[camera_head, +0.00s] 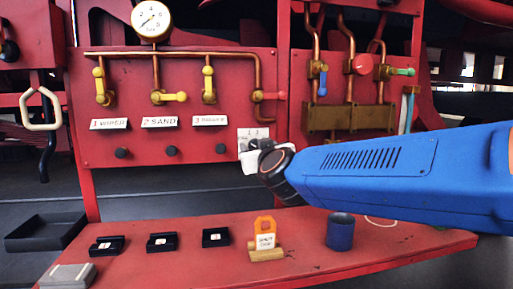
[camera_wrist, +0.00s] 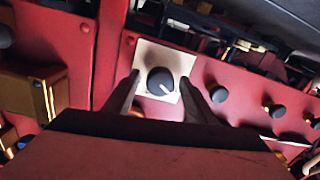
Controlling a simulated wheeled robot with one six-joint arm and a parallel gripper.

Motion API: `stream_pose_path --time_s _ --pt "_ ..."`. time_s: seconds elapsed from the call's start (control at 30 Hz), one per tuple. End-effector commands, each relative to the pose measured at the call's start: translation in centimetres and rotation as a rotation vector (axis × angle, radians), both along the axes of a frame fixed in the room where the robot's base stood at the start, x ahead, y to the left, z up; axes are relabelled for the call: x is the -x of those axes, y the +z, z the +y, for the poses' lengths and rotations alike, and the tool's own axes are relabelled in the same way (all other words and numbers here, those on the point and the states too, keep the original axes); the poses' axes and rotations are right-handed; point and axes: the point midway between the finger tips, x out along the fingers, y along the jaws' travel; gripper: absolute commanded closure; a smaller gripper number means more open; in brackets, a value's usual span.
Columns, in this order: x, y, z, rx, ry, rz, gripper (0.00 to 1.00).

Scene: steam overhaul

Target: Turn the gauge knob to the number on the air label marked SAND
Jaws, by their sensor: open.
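The SAND label (camera_head: 159,122) is a white plate on the red panel and reads "2 SAND". The gauge knob (camera_wrist: 160,80) is round and dark with a light pointer line towards its lower right, on a cream plate (camera_wrist: 143,56). The top of that plate (camera_head: 253,132) shows in the head view with small numbers; my gripper hides its lower part and the knob. My gripper (camera_wrist: 161,92) is open, with one finger on each side of the knob. I cannot tell whether the fingers touch it.
The labels "1 WIPER" (camera_head: 109,123) and a third one (camera_head: 209,120) flank SAND. Small dark knobs (camera_head: 171,151) sit below them. A round gauge (camera_head: 151,20) and brass pipes are above. The red bench (camera_head: 200,270) holds black trays, an orange-topped tag (camera_head: 265,232) and a blue cup (camera_head: 340,232).

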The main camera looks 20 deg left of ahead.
Motion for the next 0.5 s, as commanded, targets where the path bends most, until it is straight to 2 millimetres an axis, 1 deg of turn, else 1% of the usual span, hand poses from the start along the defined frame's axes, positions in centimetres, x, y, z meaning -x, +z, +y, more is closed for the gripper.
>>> stream_pose_path --time_s 0.13,0.17,0.2,0.27,0.3,0.33,0.5 --pt "0.01 0.0 -0.02 0.0 0.0 0.0 0.49" --pt "0.01 0.0 -0.02 0.0 0.0 0.0 0.54" --pt "0.02 0.0 -0.02 0.0 0.0 0.0 0.63" --pt "0.02 0.0 -0.02 0.0 0.0 0.0 0.78" --pt "0.02 0.0 -0.02 0.0 0.0 0.0 0.87" --pt "0.02 0.0 -0.02 0.0 0.0 0.0 0.9" --pt "0.03 0.0 -0.02 -0.003 0.0 0.002 0.9"
